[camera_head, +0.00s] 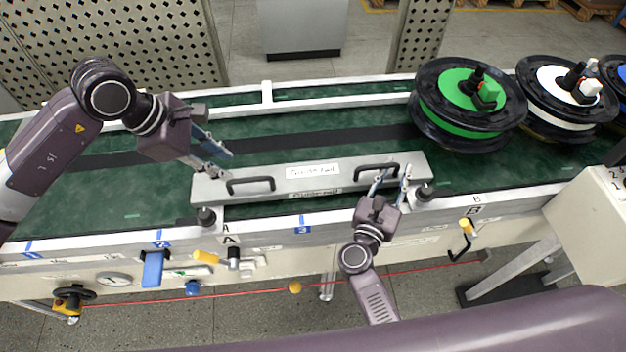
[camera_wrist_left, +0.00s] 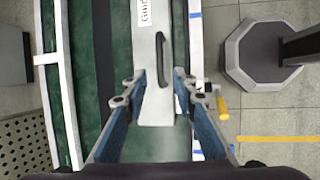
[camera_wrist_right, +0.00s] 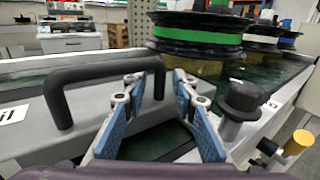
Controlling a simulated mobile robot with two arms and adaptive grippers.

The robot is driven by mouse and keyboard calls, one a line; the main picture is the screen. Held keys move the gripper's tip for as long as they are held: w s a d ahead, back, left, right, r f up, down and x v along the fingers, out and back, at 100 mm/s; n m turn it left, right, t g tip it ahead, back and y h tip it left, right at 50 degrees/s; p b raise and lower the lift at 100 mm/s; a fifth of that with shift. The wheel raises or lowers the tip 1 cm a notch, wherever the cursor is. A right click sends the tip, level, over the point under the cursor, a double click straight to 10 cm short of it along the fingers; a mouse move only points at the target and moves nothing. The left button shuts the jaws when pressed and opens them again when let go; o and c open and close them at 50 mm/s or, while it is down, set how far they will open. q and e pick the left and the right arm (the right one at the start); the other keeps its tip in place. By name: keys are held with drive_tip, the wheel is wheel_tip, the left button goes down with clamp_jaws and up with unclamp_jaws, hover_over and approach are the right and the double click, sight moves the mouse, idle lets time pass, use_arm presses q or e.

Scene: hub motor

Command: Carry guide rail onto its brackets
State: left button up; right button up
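The guide rail (camera_head: 345,183) is a long grey bar with two black handles and a white label. It lies lengthwise along the near side of the green conveyor. Black knobs stand by its left end (camera_head: 207,216) and right end (camera_head: 425,192); I cannot tell which parts are the brackets. My left gripper (camera_head: 218,163) is open above the rail's left end; in the left wrist view the rail (camera_wrist_left: 152,90) shows between the spread fingers. My right gripper (camera_head: 392,180) is open close to the right handle (camera_wrist_right: 100,75), whose far post shows between its fingers. Contact is unclear.
A green-centred reel (camera_head: 465,85) and a white-centred reel (camera_head: 562,85) stand on the conveyor at the right. Yellow-handled levers (camera_head: 208,257) (camera_head: 467,226) and a blue part (camera_head: 153,268) project from the conveyor's near side. The belt left of the rail is clear.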

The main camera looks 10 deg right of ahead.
drive_tip(key=shift+s+a, duration=0.1)
drive_tip(key=shift+s, duration=0.05)
drive_tip(key=v, duration=0.7)
drive_tip(key=shift+s, duration=0.1)
use_arm(q)
drive_tip(key=shift+s+a+r, duration=0.1)
drive_tip(key=shift+a+r, duration=0.1)
drive_tip(key=shift+r, duration=0.3)
